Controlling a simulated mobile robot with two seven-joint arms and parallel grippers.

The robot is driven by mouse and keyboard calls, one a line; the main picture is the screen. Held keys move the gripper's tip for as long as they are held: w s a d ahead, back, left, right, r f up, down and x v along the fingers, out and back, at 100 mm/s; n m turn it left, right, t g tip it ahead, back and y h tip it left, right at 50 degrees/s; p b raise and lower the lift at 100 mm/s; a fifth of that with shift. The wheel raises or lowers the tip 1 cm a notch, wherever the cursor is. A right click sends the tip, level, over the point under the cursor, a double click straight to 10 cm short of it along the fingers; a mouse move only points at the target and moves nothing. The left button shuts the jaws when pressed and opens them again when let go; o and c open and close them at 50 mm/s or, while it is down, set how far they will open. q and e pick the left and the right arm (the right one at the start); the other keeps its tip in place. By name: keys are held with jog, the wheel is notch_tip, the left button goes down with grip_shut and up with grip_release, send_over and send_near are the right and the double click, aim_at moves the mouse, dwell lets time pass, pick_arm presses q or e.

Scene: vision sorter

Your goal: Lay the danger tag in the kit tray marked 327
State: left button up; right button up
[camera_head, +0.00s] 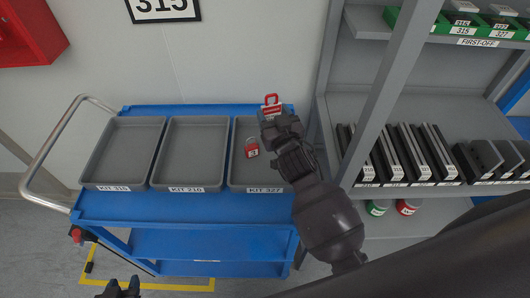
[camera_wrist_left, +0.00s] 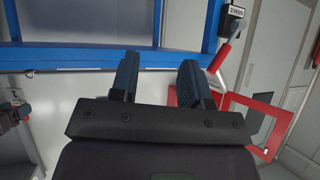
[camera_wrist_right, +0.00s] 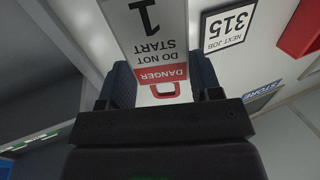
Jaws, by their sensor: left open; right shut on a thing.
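The danger tag (camera_wrist_right: 157,30) is a white plate with a red "DANGER" band, the words "DO NOT START", a "1" and a red loop. My right gripper (camera_wrist_right: 163,80) is shut on it.
The tray marked 210 (camera_head: 190,150) stands in the middle, and another grey tray (camera_head: 120,155) at the left; both are empty. The blue cart (camera_head: 180,208) has a metal handle at left. A grey shelf rack (camera_head: 385,95) with bins and dark parts stands at right, close to my right arm.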

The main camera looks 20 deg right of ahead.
jog(key=shift+f, duration=0.8)
pick_arm(q)
jog(key=w+f+b, duration=0.1)
jog(key=b, duration=0.1)
jog(key=w+b, duration=0.1)
jog(key=b, duration=0.1)
jog(key=shift+d+f+t, duration=0.15)
jog(key=shift+f+t, duration=0.15)
jog(key=shift+f, duration=0.05)
pick_arm(e)
notch_tip(320, 180, down, 4)
pick_arm(q)
jog(key=shift+r, duration=0.1)
pick_arm(e)
jog(key=shift+r, duration=0.1)
jog(key=o, duration=1)
pick_arm(q)
jog(key=shift+s+r+p, duration=0.3)
jog(key=shift+r+p, duration=0.2)
jog(key=shift+p, duration=0.45)
pick_arm(e)
notch_tip(320, 180, up, 20)
